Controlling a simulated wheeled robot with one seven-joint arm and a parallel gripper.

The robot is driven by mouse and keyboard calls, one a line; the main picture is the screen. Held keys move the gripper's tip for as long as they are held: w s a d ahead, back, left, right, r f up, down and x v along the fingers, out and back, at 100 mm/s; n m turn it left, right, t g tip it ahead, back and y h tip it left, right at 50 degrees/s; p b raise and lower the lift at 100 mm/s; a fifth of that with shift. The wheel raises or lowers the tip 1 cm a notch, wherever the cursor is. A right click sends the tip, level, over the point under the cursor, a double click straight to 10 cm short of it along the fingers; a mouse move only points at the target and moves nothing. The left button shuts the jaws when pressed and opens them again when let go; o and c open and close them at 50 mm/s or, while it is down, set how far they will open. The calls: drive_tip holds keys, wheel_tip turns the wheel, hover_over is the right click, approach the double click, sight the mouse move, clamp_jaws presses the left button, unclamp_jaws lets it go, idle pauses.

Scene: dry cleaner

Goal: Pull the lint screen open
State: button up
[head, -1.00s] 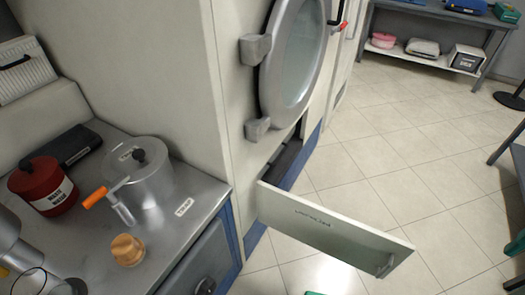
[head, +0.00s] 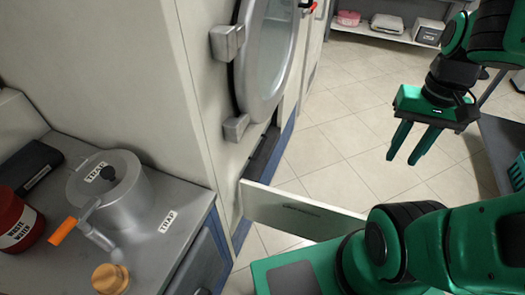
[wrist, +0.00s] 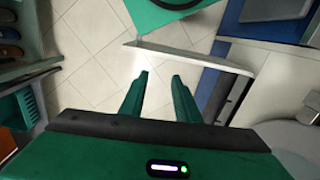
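A tall cream machine (head: 205,110) with a round grey door (head: 265,60) stands at centre. Below that door, a hinged pale panel (head: 290,212) hangs open, swung out from the machine. Behind it is a low, dark opening (head: 262,155); I cannot clearly make out the lint screen inside it. The wrist view shows the panel (wrist: 190,56) and the opening (wrist: 228,98) to the right of my fingers. My gripper (head: 408,145) is open and empty, in the air over the floor, right of the panel and apart from it.
A metal counter (head: 150,255) at left holds a lidded pot (head: 112,190) marked TRAP and a red can (head: 15,220). A shelf (head: 385,35) stands at the back, a dark table (head: 500,150) at right. Tiled floor (head: 350,125) lies clear between.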

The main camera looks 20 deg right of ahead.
drive_tip(key=w+a+f+n+t+y, duration=0.1)
drive_tip(key=w+a+f+n+y, duration=0.15)
drive_tip(key=w+f, duration=0.75)
drive_tip(key=w+a+f+n+y, duration=0.1)
drive_tip(key=w+a+f+n, duration=0.15)
drive_tip(key=w+f, duration=0.8)
drive_tip(key=w+a+f+m+t+y, duration=0.2)
drive_tip(key=w+a+f+m+t, duration=0.15)
drive_tip(key=w+f, duration=0.35)
drive_tip(key=w+a+f+m+t+y, duration=0.1)
drive_tip(key=w+a+f+m+t, duration=0.15)
drive_tip(key=w+f+t, duration=0.45)
drive_tip(key=w+a+f+m+t+y, duration=0.25)
drive_tip(key=w+f, duration=0.25)
drive_tip(key=f, duration=0.5)
drive_tip(key=x, duration=1)
drive_tip(key=shift+w+f+m+h, duration=0.2)
drive_tip(key=shift+f+m+h, duration=0.2)
drive_tip(key=shift+m, duration=0.05)
drive_tip(key=shift+d, duration=0.1)
drive_tip(key=shift+c, duration=0.5)
